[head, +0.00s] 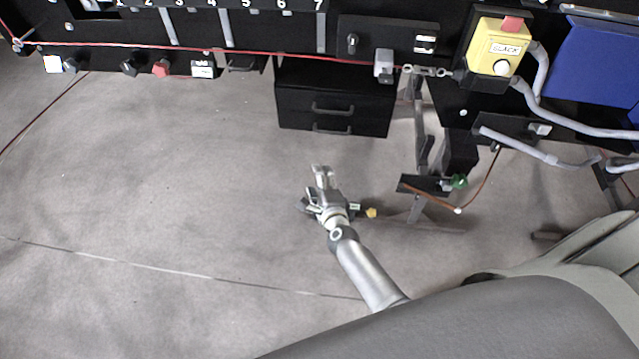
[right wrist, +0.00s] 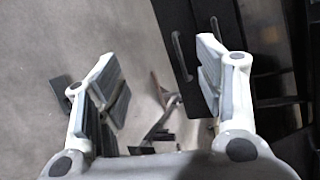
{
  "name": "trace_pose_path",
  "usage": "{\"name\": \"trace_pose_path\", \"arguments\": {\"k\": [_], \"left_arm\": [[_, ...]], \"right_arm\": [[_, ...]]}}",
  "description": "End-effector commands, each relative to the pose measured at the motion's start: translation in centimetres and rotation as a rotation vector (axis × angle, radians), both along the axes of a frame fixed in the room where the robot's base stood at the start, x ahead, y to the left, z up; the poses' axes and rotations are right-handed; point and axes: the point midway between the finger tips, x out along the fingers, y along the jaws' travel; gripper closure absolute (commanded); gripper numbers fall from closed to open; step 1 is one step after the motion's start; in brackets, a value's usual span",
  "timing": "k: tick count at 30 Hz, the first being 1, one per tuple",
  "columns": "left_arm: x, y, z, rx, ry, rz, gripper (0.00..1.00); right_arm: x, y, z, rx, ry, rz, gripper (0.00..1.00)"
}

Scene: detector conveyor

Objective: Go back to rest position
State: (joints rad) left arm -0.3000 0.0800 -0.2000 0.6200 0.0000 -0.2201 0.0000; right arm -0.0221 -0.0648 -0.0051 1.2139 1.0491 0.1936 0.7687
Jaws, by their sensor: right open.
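My right gripper (head: 322,172) hangs over the bare floor, below the black drawer cabinet in the head view. Its arm comes in from the bottom right. In the right wrist view the gripper (right wrist: 156,62) shows its two pale fingers wide apart, with nothing between them but floor and a stand farther off. My left gripper is in neither view.
The black drawer cabinet (head: 333,105) stands under a black workbench with numbered slots. A yellow switch box (head: 497,47) with a red top and a blue panel (head: 597,62) are at the upper right. The grey floor (head: 150,180) at left is clear.

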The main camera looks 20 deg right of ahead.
Motion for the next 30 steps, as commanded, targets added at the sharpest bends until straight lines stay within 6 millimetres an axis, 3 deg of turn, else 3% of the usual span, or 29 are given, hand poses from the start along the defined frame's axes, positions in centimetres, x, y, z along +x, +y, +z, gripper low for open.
{"name": "trace_pose_path", "arguments": {"k": [20, 23, 26, 30], "left_arm": [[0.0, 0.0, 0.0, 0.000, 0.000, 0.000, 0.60], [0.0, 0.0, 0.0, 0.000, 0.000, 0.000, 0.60], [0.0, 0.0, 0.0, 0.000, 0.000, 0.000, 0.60], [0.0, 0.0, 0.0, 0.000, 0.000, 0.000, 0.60]], "right_arm": [[-0.5, 0.3, -0.9, -0.028, 0.021, 0.020, 0.38], [-2.1, 1.0, -3.5, -0.118, 0.086, 0.088, 0.38], [-5.5, 2.2, -8.1, -0.289, 0.204, 0.227, 0.38], [-12.9, 3.7, -15.8, -0.573, 0.398, 0.504, 0.38]]}}
